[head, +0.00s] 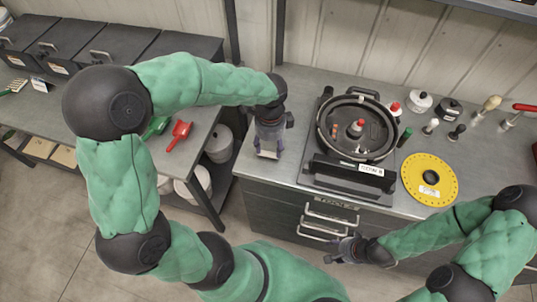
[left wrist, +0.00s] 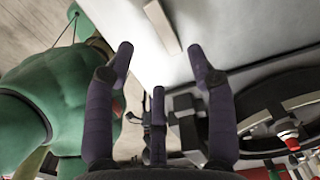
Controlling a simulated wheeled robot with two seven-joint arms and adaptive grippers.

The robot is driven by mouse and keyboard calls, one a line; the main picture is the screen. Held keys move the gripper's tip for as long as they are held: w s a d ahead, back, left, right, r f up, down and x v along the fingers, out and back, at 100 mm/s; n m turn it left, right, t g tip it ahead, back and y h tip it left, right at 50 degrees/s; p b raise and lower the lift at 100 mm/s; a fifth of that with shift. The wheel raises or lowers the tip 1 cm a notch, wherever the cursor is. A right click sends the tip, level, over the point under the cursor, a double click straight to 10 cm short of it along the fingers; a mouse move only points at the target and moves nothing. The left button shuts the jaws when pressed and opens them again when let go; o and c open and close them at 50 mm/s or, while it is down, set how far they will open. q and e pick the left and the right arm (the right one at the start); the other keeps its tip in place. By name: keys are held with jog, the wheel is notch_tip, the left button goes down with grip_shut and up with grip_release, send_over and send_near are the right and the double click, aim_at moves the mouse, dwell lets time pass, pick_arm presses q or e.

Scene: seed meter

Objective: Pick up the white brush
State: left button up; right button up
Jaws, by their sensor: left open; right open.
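The white brush (head: 267,154) shows as a small pale bar lying on the grey bench top near its left edge; its bristles cannot be made out. In the left wrist view, the white brush (left wrist: 163,27) lies flat beyond the fingertips, apart from them. My left gripper (head: 269,140) points down above the bench close to the brush, open and empty; its spread fingers also show in the left wrist view (left wrist: 160,65). My right gripper (head: 343,250) is open and empty in front of the bench drawers, far from the brush.
The black seed meter (head: 318,185) stands right of the brush, with a yellow disc (head: 446,181) beside it. Several small knobbed tools stand at the back right. A lower bench (head: 90,112) on the left holds black bins, a red scoop (head: 179,134) and a green one.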

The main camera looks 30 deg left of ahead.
aim_at(269, 155)
pick_arm(q)
jog(key=shift+w+f, duration=0.1)
jog(key=shift+f, duration=0.4)
jog(key=f, duration=0.1)
jog(key=f+b, duration=0.1)
jog(key=f, duration=0.1)
jog(key=f+b, duration=0.1)
jog(key=f, duration=0.1)
jog(key=shift+w+a, duration=0.1)
jog(key=shift+a, duration=0.2)
jog(key=c, duration=1.1)
